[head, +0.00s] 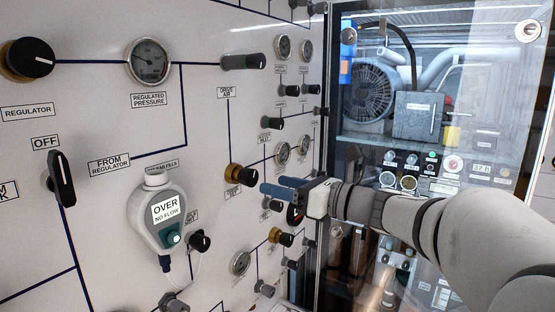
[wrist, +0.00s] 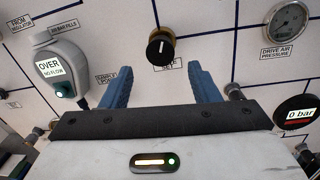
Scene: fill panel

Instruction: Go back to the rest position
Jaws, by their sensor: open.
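My gripper (head: 284,188) reaches in from the right in the head view, with its blue fingers pointing left toward the white panel (head: 100,100). In the wrist view the two blue fingers of my gripper (wrist: 162,88) stand apart with nothing between them. A black knob with a brass base (wrist: 160,46) is on the panel beyond the fingertips, roughly centred between them. In the head view this brass-based knob (head: 240,176) is just left of the fingertips. The fingers look apart from it, though the exact gap is hard to tell.
A grey handheld device reading "OVER NO FLOW" (head: 160,225) hangs on the panel at left. Gauges and several knobs stick out around my gripper, including a drive air pressure gauge (wrist: 287,22) and a "0 bar" display (wrist: 298,115). A glass-fronted compressor cabinet (head: 430,110) stands at right.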

